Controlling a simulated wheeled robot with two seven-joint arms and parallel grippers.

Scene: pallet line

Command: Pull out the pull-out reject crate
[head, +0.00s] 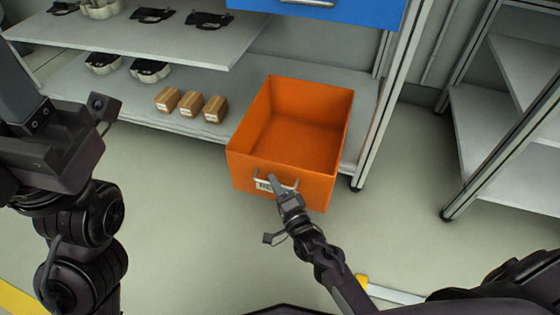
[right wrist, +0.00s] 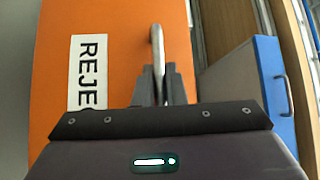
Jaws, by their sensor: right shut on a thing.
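The orange reject crate (head: 243,170) sits on the lower shelf in the head view. Its front sticks out past the shelf edge, and its inside looks empty. A label reading "REJE", partly covered, is on its front (right wrist: 60,60) in the right wrist view. My right gripper (head: 272,182) is at the crate's front and shut on its handle (right wrist: 157,45), a light bar between the fingers. My left arm is at the left of the head view; its gripper's fingers cannot be made out there.
A blue bin (head: 345,14) is above the crate. Several small brown boxes (head: 190,104) stand left of it on the lower shelf (head: 150,112). A rack post (head: 385,110) is close on its right, and another shelf unit (head: 500,140) stands farther right. The floor before the crate is clear.

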